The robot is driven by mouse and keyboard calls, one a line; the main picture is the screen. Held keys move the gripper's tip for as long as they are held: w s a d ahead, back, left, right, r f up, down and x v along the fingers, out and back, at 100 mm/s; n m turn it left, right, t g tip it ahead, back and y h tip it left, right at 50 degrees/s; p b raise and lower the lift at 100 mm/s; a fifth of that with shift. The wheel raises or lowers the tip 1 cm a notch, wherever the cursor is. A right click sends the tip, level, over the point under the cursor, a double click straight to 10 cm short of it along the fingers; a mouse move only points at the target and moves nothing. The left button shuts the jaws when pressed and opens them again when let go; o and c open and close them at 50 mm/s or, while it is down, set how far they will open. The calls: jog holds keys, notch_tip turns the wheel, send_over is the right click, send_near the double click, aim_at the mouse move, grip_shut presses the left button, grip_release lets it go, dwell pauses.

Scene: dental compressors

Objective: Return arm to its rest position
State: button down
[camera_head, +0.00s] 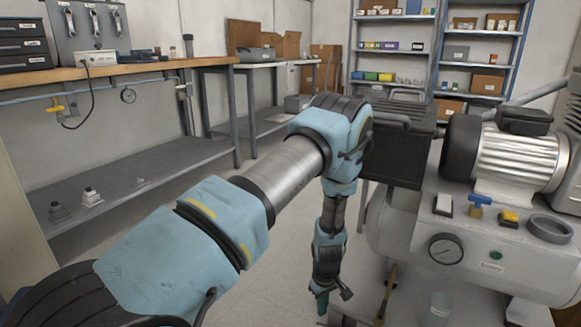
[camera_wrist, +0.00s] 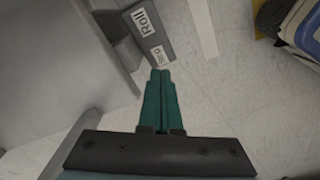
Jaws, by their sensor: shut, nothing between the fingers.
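My arm reaches forward across the head view, and its forearm hangs down beside the compressor. My gripper (camera_head: 322,303) points at the floor at the bottom of that view, to the left of the compressor tank. In the wrist view my gripper (camera_wrist: 160,75) shows two green fingers pressed together with nothing between them. The fingertips are above the floor.
The compressor (camera_head: 480,220) with gauge and motor stands close on the right. A dark box (camera_head: 398,150) is behind my forearm. A workbench (camera_head: 110,75) runs along the left wall, shelves (camera_head: 395,50) at the back. A labelled grey object (camera_wrist: 148,32) lies beyond the fingertips.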

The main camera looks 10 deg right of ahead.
jog(key=w+a+r+m, duration=0.15)
jog(key=a+r, duration=0.25)
jog(key=r, duration=0.4)
jog(key=w+a+r+h, duration=0.1)
jog(key=w+a+r, duration=0.1)
jog(key=a+r, duration=0.35)
jog(key=w+a+r, duration=0.2)
jog(key=a+r, duration=0.1)
jog(key=r, duration=0.6)
jog(key=s+a+r+m+t, duration=0.1)
jog(key=s+a+r, duration=0.4)
jog(key=a+r, duration=0.3)
jog(key=s+a+r+m+t, duration=0.15)
jog(key=s+a+r, duration=0.25)
jog(key=a+r, duration=0.45)
jog(key=w+p+v, duration=0.3)
jog(key=p+v, duration=1.3)
jog(key=p, duration=0.1)
jog(key=w+d+r+p+v, duration=0.1)
jog(key=w+p+v, duration=0.3)
jog(key=p+v, duration=1.2)
jog(key=shift+s+d+r+m+g+y+p, duration=0.3)
jog(key=shift+r+g+y+p, duration=0.15)
jog(key=shift+p, duration=0.45)
